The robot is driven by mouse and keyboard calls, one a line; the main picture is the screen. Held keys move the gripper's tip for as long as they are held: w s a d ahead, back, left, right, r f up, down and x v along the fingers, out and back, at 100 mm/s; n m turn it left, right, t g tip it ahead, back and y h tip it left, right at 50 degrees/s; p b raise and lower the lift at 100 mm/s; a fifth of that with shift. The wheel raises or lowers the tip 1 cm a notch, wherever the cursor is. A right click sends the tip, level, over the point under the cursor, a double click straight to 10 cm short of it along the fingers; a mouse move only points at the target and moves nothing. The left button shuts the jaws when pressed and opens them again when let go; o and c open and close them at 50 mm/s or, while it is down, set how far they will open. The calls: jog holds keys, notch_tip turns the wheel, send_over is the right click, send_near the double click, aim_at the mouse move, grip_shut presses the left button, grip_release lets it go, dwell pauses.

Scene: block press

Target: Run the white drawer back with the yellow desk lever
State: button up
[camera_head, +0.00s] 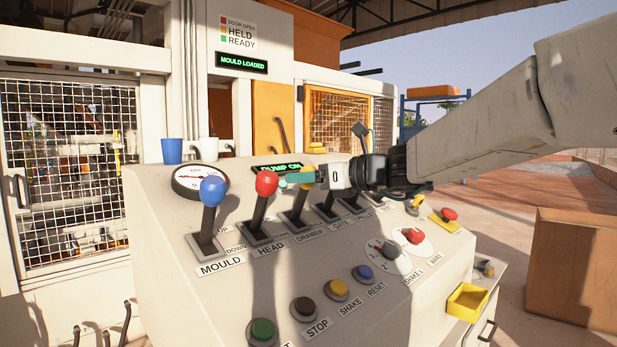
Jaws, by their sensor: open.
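The control desk (240,285) carries a row of levers. The drawer lever (298,203), above the DRAWER label, stands between the red-knobbed head lever (264,200) and the gate lever. My gripper (297,180) reaches in from the right with its greenish fingers at the top of the drawer lever. The fingers cover most of its yellow knob. My gripper is open, and I cannot tell whether its fingers touch the lever. I cannot make out the white drawer.
The blue-knobbed mould lever (211,205) stands at left. Buttons and dials fill the lower desk. The machine's display (241,63) reads MOULD LOADED. A cardboard box (570,268) stands at right.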

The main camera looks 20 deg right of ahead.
jog(key=v, duration=0.7)
jog(key=shift+s+d, duration=0.3)
jog(key=shift+r, duration=0.1)
jog(key=s+a+f+n+g+h, duration=0.1)
jog(key=s+f+n+g, duration=0.1)
jog(key=s+f+n, duration=0.2)
jog(key=s+f+n+g+h, duration=0.1)
jog(key=s+f+n+g, duration=0.2)
jog(key=s+f+n, duration=0.2)
jog(key=s+a+f+n+g+h, duration=0.1)
jog(key=s+f+n+g+h, duration=0.1)
jog(key=s+f+n, duration=0.3)
jog(key=shift+s+a+f+n+g, duration=0.1)
jog(key=shift+a+f+n+g, duration=0.1)
jog(key=shift+f+n+g, duration=0.25)
jog(key=shift+s+a+f+n+g, duration=0.15)
jog(key=shift+f+n+g, duration=0.1)
jog(key=shift+f+n, duration=0.4)
jog(key=s+d+f+n+g+h, duration=0.1)
jog(key=s+d+f+n+h, duration=0.1)
jog(key=s+n, duration=0.3)
jog(key=s+d+f+n+g+h, duration=0.1)
jog(key=s+f+n+h, duration=0.4)
jog(key=s, duration=0.5)
jog(key=shift+s+d+n, duration=0.25)
jog(key=shift+d+n, duration=0.55)
jog(key=shift+d, duration=0.05)
